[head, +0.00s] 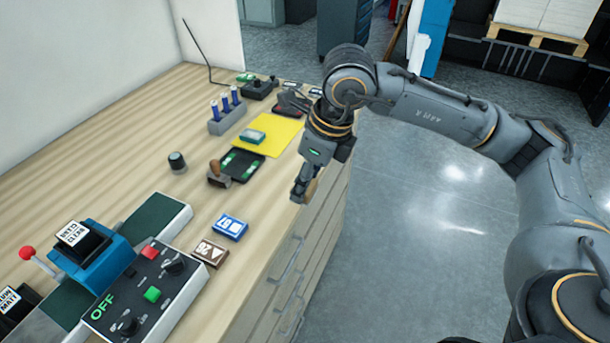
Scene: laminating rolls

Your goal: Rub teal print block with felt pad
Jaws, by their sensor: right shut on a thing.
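The teal print block (252,136) lies on a yellow sheet (276,133) on the wooden bench. My right gripper (302,190) points down near the bench's right edge, in front of the yellow sheet and apart from the teal block. It is shut on a tan-brown piece (311,190), mostly hidden by the fingers; I cannot tell for sure that this is the felt pad. My left gripper is not in view.
A dark tray with green pieces (242,165) and a wooden-handled stamp (216,174) lie left of the gripper. A blue block (230,228), a brown block (210,251) and an OFF control box (146,293) are nearer. Blue-handled tools stand in a grey holder (227,122).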

